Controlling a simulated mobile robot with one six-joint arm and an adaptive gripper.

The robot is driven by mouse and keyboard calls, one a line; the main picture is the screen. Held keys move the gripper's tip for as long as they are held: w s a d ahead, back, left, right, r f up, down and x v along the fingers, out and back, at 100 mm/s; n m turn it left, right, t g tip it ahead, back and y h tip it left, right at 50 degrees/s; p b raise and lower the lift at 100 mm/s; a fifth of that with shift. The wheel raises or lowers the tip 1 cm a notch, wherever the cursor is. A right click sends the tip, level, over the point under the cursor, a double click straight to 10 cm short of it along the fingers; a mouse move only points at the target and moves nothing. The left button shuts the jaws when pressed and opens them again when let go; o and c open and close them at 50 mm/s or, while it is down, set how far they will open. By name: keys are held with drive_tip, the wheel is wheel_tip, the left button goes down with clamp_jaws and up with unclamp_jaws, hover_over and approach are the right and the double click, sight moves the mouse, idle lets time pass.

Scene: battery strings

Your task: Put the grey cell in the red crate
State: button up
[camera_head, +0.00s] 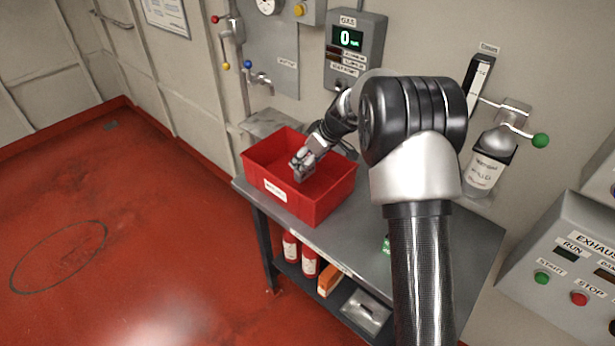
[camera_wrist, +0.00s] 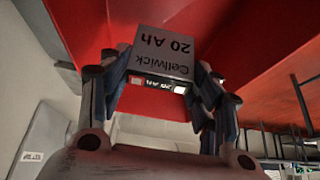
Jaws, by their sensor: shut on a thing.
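The red crate (camera_head: 325,203) stands open on the grey bench, with a white label on its front. My gripper (camera_head: 299,171) is over the crate's opening, near its left front part. It is shut on the grey cell (camera_wrist: 163,50), which shows "Cellwick 20 Ah" upside down in the wrist view. The cell sits between the two fingers of my gripper (camera_wrist: 165,78). Red crate surfaces (camera_wrist: 90,25) show behind the cell. In the head view the cell is too small to make out clearly. I cannot tell whether it touches the crate.
The bench top (camera_head: 345,245) is bare in front of the crate. A small green thing (camera_head: 386,244) is partly hidden behind my arm. A gas meter box (camera_head: 353,45) and a tap (camera_head: 260,80) are on the wall behind. Red bottles (camera_head: 309,262) stand on the lower shelf.

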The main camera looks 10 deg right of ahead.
sight(308, 173)
wheel_tip(308, 173, down, 6)
drive_tip(key=shift+r+b, duration=0.15)
drive_tip(key=shift+b, duration=0.6)
drive_tip(key=shift+f, duration=0.2)
drive_tip(key=o, duration=1.3)
drive_tip(key=shift+c, duration=0.2)
